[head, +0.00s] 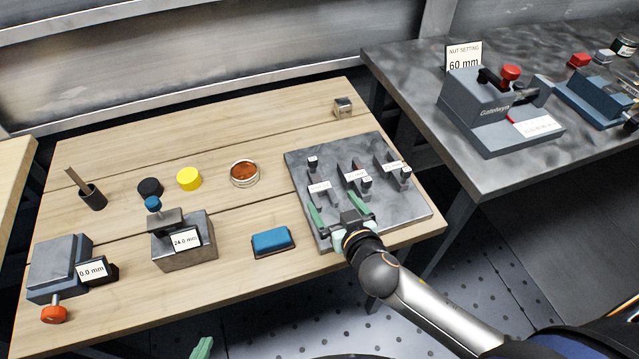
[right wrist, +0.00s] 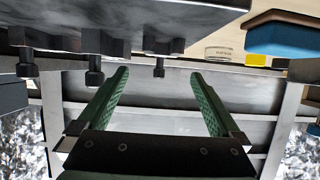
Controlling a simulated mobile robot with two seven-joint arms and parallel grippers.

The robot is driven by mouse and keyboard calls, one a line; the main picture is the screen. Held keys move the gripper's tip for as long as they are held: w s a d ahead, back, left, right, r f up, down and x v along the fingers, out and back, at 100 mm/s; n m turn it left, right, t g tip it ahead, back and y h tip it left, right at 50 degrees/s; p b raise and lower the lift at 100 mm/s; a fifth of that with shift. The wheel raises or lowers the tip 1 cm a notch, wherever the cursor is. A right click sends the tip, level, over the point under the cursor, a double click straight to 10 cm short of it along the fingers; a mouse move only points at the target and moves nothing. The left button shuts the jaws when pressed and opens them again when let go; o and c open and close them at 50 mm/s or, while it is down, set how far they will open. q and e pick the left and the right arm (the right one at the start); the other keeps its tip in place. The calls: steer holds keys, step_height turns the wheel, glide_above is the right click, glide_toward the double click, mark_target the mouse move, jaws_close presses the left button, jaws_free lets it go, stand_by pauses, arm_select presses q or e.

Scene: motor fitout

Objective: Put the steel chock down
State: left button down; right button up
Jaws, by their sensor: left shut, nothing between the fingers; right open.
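A small steel block (head: 342,107), which looks like the steel chock, sits on the wooden table (head: 120,285) near its back right corner. Nothing holds it, and both grippers are well apart from it. My right gripper (head: 339,212) is open over the front left part of the grey plate (head: 400,219); its green fingers also show in the right wrist view (right wrist: 160,100) with nothing between them. My left gripper (head: 202,347) is shut and empty at the bottom edge, low in front of the table; only its green fingertips show.
Several small labelled metal parts (head: 357,177) stand on the plate. A blue-topped block (head: 271,241), a tin (head: 244,173), yellow (head: 189,179) and black round pieces, and two labelled fixtures (head: 183,244) occupy the wooden table. A metal bench (head: 420,75) with devices stands right.

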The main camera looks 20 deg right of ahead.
mark_target(322, 192)
steer(key=shift+f+x, duration=0.2)
steer(key=shift+x, duration=1.7)
steer(key=shift+f+x, duration=0.2)
steer(key=shift+x, duration=1.65)
steer(key=shift+s+a, duration=0.1)
steer(key=shift+s, duration=0.1)
steer(key=shift+c, duration=0.2)
jaws_close()
steer(key=shift+w+r, duration=0.1)
steer(key=shift+r, duration=0.05)
